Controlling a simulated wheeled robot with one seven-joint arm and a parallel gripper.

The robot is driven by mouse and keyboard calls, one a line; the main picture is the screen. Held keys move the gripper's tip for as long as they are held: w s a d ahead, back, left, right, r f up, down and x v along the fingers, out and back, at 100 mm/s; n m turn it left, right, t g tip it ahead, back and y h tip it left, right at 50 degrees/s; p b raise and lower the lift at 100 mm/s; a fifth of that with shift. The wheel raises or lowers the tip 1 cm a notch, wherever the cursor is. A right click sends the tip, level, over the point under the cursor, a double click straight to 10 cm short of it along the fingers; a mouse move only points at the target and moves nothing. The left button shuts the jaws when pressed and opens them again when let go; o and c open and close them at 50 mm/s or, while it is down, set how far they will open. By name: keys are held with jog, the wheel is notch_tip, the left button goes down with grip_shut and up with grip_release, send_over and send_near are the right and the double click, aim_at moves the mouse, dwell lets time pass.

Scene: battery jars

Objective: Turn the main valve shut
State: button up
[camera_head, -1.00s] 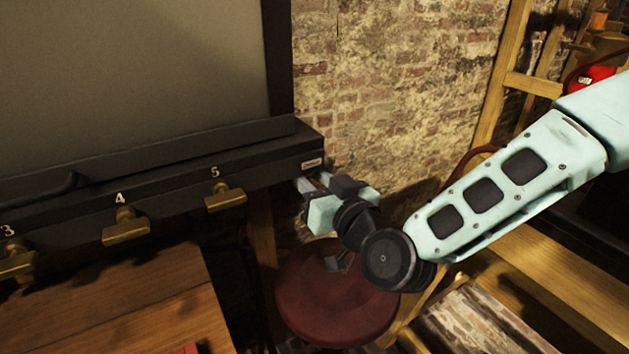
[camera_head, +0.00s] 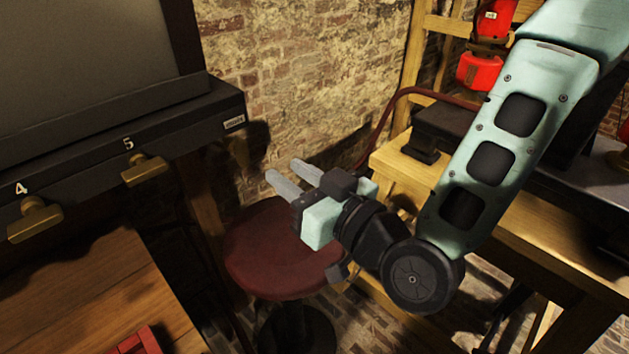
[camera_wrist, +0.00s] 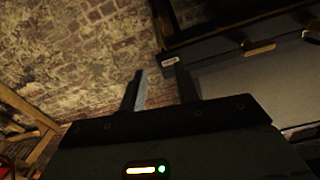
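A dark bar (camera_head: 75,150) carries brass tap handles, one under the number 4 (camera_head: 36,219) and one under the number 5 (camera_head: 144,170). No handle is clearly marked as the main valve. My gripper (camera_head: 283,168) is open and empty, its two fingers apart, below and right of the bar's end and touching nothing.
A round dark red stool (camera_head: 270,245) stands below my gripper. A wooden table (camera_head: 90,290) is at lower left. A brick wall (camera_head: 300,70) is behind. A wooden bench (camera_head: 405,172), a red hose (camera_head: 385,112) and a red cylinder (camera_head: 480,72) are at right.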

jog(key=p, duration=0.2)
jog(key=d+r+p, duration=0.1)
jog(key=p, duration=0.1)
jog(key=shift+s+d+p, duration=0.15)
jog(key=shift+s+p, duration=0.2)
jog(key=shift+p, duration=0.05)
jog(key=p, duration=0.3)
jog(key=shift+s+d+p, duration=0.1)
jog(key=shift+d+p, duration=0.05)
jog(key=shift+p, duration=0.2)
jog(key=shift+s+d+f+p, duration=0.2)
jog(key=shift+s+d+p, duration=0.3)
jog(key=shift+p, duration=1.1)
jog(key=shift+s+d+f+p, duration=0.2)
jog(key=shift+s+d+p, duration=0.2)
jog(key=shift+p, duration=1.15)
jog(key=shift+f, duration=0.15)
